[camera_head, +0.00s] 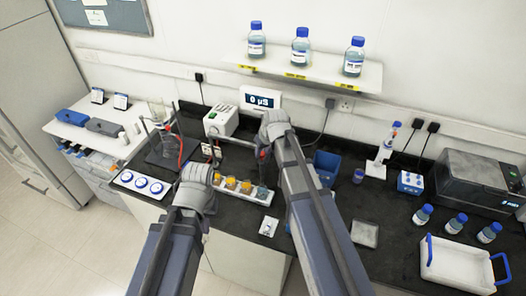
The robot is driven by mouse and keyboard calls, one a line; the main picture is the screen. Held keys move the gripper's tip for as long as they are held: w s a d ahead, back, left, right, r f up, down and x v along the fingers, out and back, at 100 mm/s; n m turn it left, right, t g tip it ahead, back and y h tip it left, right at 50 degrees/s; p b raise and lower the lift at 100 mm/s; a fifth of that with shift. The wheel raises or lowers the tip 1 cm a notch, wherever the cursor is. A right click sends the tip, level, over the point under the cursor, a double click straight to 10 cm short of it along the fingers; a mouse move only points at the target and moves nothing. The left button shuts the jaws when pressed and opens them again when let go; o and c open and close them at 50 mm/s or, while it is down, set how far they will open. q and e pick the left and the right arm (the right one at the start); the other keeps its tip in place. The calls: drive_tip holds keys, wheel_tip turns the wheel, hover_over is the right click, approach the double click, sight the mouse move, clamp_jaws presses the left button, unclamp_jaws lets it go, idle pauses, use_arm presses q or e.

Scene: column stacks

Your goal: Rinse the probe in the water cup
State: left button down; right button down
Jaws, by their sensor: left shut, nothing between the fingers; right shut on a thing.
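A white tray (234,193) on the black bench holds a row of small cups. Several have orange-yellow contents (231,183), and the rightmost cup (262,193) looks grey-blue, like water. My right gripper (264,148) is behind and above the right part of this row, shut on what seems to be the probe. The gripper and arm hide nearly all of it; only a small reddish bit shows below. My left gripper (197,178) is shut and empty at the left end of the tray, its fingertips mostly hidden by its own body. The meter display (263,100) reads 0 µS.
A white box device (221,121) stands behind the tray, and a stand with a flask (161,125) to its left. A white panel with blue-ringed discs (142,184) lies at left. A blue bin (326,166) stands right of my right arm. Blue-capped bottles (422,215) and a white tray (460,262) are at far right.

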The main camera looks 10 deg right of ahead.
drive_tip(key=c, duration=0.6)
unclamp_jaws()
drive_tip(key=shift+r, duration=0.2)
drive_tip(key=shift+s+r+p, duration=0.25)
drive_tip(key=shift+r+p, duration=0.3)
drive_tip(key=shift+p, duration=0.15)
drive_tip(key=s+d+r+p, duration=0.1)
drive_tip(key=s, duration=0.3)
drive_tip(key=s+r+p, duration=0.1)
drive_tip(key=s, duration=0.3)
drive_tip(key=s+d+r+p, duration=0.1)
drive_tip(key=s, duration=0.4)
drive_tip(key=shift+d+r, duration=0.1)
drive_tip(key=shift+d, duration=0.2)
drive_tip(key=s+a+f+g+b, duration=0.1)
drive_tip(key=s+a+f+b, duration=0.2)
drive_tip(key=f+b, duration=0.4)
drive_tip(key=s+a+f+n+g+h+b, duration=0.1)
drive_tip(key=s+a+f+g+b, duration=0.1)
drive_tip(key=s+a+f+b, duration=0.2)
drive_tip(key=s+a+f+g+h+b, duration=0.1)
drive_tip(key=s+a+f+b, duration=0.2)
drive_tip(key=a+f+b, duration=0.4)
drive_tip(key=shift+s+f+n+g+b, duration=0.2)
drive_tip(key=shift+f+b, duration=1.15)
drive_tip(key=shift+f, duration=0.45)
drive_tip(key=shift+s+f+n+g+b, duration=0.1)
drive_tip(key=shift+s+f+g+b, duration=0.1)
drive_tip(key=shift+f+b, duration=1.35)
